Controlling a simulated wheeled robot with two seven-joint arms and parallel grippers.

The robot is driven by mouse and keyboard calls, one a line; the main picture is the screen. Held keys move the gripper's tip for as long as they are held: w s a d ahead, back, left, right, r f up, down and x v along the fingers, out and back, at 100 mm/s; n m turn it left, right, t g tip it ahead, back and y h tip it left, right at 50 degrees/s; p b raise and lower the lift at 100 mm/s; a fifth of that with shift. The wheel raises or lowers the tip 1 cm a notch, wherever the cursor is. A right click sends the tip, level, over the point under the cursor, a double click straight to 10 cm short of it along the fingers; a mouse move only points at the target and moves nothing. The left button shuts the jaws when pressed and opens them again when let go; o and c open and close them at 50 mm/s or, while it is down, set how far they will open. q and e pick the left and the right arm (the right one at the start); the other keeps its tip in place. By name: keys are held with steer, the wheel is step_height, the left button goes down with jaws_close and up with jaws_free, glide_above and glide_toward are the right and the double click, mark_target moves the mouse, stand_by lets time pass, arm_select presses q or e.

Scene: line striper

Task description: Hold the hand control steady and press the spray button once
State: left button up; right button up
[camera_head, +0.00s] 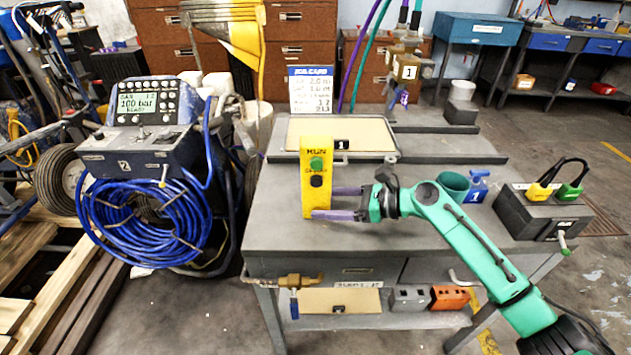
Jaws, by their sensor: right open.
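The yellow hand control (316,205) stands upright near the left front of the grey bench (270,215). A green button (316,163) is on its upper face and a black button (316,181) is below it. My right gripper (323,202) reaches in from the right with its two purple fingers open. The fingertips are at the right side of the control's lower half, and the lower one overlaps its front edge. I cannot tell whether they touch it. My left gripper is not in view.
A green cup (454,185), a blue item (478,188) and a dark box (520,215) with yellow and green plugs stand to the right. A machine with coiled blue hose (140,225) is left.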

steer(key=shift+w+a+r, duration=0.1)
steer(key=shift+a+r, duration=0.05)
steer(key=shift+a, duration=0.4)
steer(key=shift+a+f, duration=0.25)
steer(key=shift+a, duration=0.1)
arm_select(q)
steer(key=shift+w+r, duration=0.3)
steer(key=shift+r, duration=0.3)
arm_select(e)
steer(key=shift+w, duration=0.1)
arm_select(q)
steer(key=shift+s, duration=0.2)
arm_select(e)
jaws_close()
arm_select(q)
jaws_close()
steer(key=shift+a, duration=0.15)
